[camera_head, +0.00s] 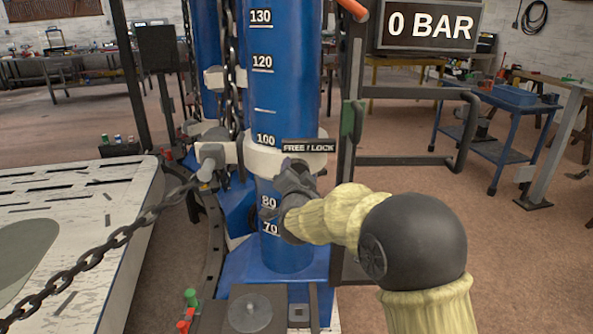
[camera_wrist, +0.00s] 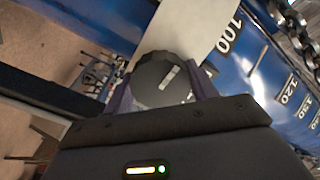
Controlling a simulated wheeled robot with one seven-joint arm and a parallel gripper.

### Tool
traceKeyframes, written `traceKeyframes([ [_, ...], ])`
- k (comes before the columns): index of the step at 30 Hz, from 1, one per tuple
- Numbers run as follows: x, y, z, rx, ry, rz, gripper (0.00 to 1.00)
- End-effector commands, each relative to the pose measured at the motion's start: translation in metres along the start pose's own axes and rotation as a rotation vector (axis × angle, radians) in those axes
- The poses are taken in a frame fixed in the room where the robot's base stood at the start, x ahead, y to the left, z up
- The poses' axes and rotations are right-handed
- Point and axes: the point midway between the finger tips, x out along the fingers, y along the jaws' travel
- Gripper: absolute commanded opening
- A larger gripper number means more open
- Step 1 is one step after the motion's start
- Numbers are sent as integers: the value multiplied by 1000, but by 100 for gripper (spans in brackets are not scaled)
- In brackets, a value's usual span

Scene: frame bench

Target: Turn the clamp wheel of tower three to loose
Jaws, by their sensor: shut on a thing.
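A blue tower (camera_head: 288,70) with a white number scale stands in the middle of the head view. A white collar (camera_head: 262,158) goes around it just below the 100 mark, under a black FREE / LOCK label (camera_head: 308,146). My gripper (camera_head: 290,180) reaches the collar's front from the lower right. In the wrist view a dark round clamp wheel (camera_wrist: 158,80) with a pale pointer line sits between the two fingers of my gripper (camera_wrist: 160,88). The fingers are shut on the wheel. In the head view the gripper mostly hides the wheel.
A chain (camera_head: 95,255) runs from the tower across the white slotted platform (camera_head: 100,180) on the left. A dark frame with a bent bar (camera_head: 465,125) stands right of the tower, below a 0 BAR display (camera_head: 430,26). A blue cart (camera_head: 500,100) stands farther back.

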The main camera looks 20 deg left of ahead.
Motion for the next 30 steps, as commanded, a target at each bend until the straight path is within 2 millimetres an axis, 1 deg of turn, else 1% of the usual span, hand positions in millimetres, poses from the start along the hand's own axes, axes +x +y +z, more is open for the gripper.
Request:
traceKeyframes([
  [30, -1, 0, 0, -961, -5, -2, 35],
])
